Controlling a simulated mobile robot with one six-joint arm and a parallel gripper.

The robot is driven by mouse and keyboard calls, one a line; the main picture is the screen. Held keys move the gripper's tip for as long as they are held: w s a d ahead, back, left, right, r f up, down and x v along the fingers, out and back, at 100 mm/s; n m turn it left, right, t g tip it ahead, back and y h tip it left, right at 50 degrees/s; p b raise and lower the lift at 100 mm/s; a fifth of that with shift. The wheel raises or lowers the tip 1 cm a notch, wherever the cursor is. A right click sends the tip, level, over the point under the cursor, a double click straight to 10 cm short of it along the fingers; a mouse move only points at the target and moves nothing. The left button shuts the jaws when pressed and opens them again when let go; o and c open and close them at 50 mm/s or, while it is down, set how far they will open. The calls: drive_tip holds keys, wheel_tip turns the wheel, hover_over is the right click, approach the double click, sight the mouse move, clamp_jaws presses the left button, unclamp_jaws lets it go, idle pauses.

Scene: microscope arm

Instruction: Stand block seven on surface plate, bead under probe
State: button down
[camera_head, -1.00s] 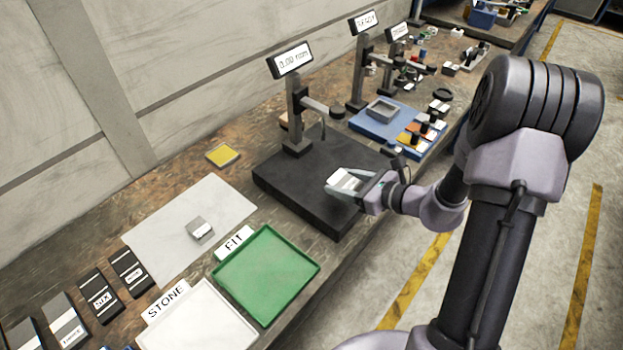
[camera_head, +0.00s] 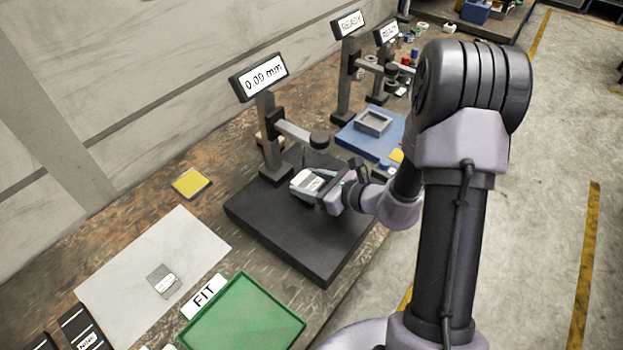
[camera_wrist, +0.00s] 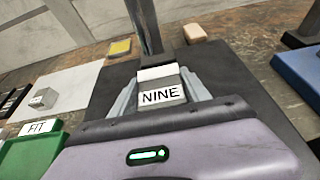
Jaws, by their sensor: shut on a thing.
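My gripper (camera_head: 316,185) is shut on a small grey block (camera_head: 305,181) over the black surface plate (camera_head: 300,245). In the wrist view the held block (camera_wrist: 162,92) sits between my fingers (camera_wrist: 160,97), and its white label reads NINE. I see no label reading SEVEN. The probe arm's round end (camera_head: 319,139) is above and slightly right of the held block in the head view; the probe's tip and the bead are not clear. The display (camera_head: 262,77) reads 0.00 mm. Whether the block touches the plate I cannot tell.
Another grey block (camera_head: 163,281) lies on the white sheet (camera_head: 195,240). A green tray (camera_head: 245,318) with a FIT sign (camera_head: 204,296) stands at the front left. A yellow pad (camera_head: 191,184) lies behind. A blue base (camera_head: 360,140) and other stands are to the right.

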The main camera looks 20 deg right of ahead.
drive_tip(key=shift+s+f, duration=0.15)
drive_tip(key=shift+f, duration=0.45)
drive_tip(key=shift+d, duration=0.2)
drive_tip(key=shift+a+r, duration=0.15)
drive_tip(key=shift+a, duration=0.05)
drive_tip(key=c, duration=0.5)
unclamp_jaws()
drive_tip(key=shift+f, duration=0.2)
